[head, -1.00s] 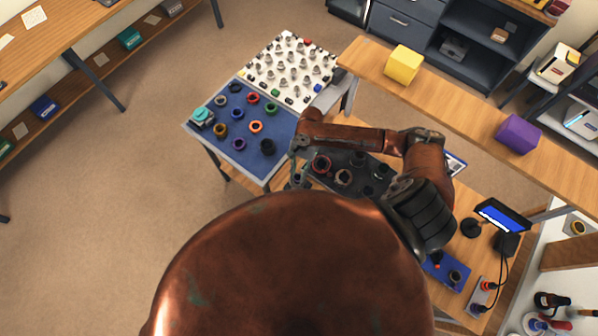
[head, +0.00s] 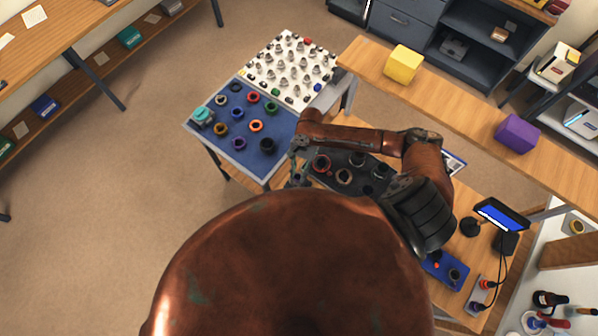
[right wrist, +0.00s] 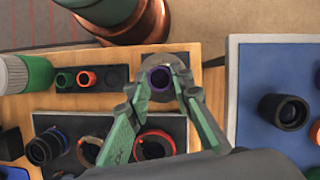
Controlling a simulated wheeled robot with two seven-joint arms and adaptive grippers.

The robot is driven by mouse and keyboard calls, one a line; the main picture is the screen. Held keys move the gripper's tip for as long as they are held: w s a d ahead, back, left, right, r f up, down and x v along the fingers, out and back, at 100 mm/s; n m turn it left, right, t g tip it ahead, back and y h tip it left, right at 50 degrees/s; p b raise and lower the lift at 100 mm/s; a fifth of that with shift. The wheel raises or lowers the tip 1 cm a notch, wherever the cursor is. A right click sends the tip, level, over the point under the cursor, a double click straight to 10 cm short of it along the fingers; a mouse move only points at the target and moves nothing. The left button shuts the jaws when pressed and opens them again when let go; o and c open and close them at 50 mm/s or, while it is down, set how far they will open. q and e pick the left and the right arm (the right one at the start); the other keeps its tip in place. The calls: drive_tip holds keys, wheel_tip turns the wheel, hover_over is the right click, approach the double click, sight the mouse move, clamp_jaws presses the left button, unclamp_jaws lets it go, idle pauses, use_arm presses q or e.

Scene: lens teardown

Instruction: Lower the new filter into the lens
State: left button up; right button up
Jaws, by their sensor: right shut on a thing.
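In the right wrist view my right gripper (right wrist: 161,80) is shut on a small dark ring with a purple-tinted middle, which I take for the new filter (right wrist: 160,77). It is over a grey square base (right wrist: 178,51) near the wooden edge. The lens cannot be told apart beneath the ring, and I cannot tell whether the two touch. In the head view my right gripper (head: 297,168) points down at the left end of the bench, its tips and the filter too small or hidden to make out. My left gripper is not in view.
A dark tray (right wrist: 110,125) with lens parts lies close to my fingers. A black holder (right wrist: 92,88) with green and red rings and a green bottle (right wrist: 38,73) stand left. A blue mat (right wrist: 250,75) with a black cylinder (right wrist: 285,111) lies right.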

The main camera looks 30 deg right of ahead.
drive_tip(key=o, duration=0.9)
drive_tip(key=shift+c, duration=0.2)
drive_tip(key=shift+d+r, duration=0.1)
drive_tip(key=shift+r, duration=0.05)
drive_tip(key=v, duration=1.1)
drive_tip(key=shift+r, duration=0.35)
drive_tip(key=shift+w+f, duration=0.1)
drive_tip(key=shift+w, duration=0.1)
